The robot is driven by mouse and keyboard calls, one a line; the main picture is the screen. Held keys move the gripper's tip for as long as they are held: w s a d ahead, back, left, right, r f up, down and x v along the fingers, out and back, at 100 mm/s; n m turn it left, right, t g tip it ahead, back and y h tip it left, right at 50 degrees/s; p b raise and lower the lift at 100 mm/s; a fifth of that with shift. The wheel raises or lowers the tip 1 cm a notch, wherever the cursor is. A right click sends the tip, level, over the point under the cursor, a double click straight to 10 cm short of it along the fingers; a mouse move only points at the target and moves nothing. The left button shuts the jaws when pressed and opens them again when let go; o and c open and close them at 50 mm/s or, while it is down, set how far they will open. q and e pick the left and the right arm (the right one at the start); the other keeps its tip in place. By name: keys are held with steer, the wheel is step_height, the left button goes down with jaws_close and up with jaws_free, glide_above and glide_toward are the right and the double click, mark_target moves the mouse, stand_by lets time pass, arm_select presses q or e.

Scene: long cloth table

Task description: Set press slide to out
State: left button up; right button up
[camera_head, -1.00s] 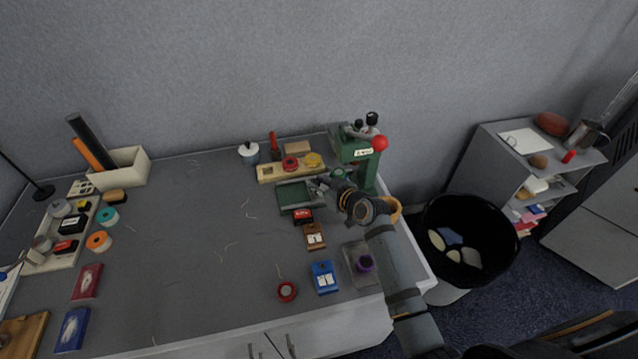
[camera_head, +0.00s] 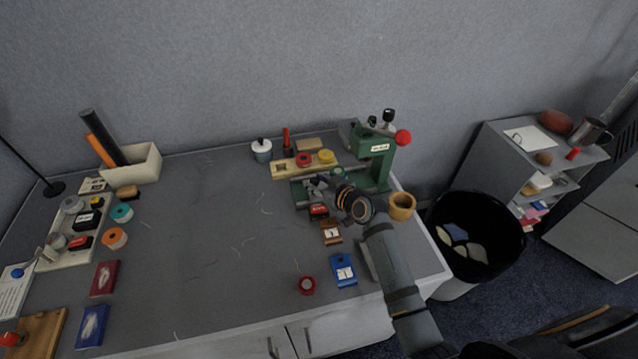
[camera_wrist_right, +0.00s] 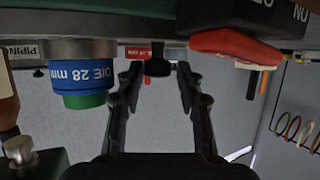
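The green press (camera_head: 376,165) with a red ball on its lever stands at the back right of the table. Its low green base or slide part (camera_head: 300,192) reaches left from it, partly hidden by my right gripper. My right gripper (camera_head: 316,184) is over this part in the head view. In the right wrist view its two fingers (camera_wrist_right: 159,72) are apart, with a small black knob (camera_wrist_right: 158,66) between or just beyond the tips. I cannot tell whether they touch it. A blue and green die marked 28 mm (camera_wrist_right: 80,75) is left of the fingers. My left gripper is not in view.
A wooden holder (camera_head: 282,171) with red and yellow pieces lies behind the gripper.

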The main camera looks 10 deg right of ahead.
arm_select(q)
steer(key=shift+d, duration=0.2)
arm_select(e)
steer(key=v, duration=1.2)
steer(key=shift+w, duration=0.1)
steer(key=shift+c, duration=0.2)
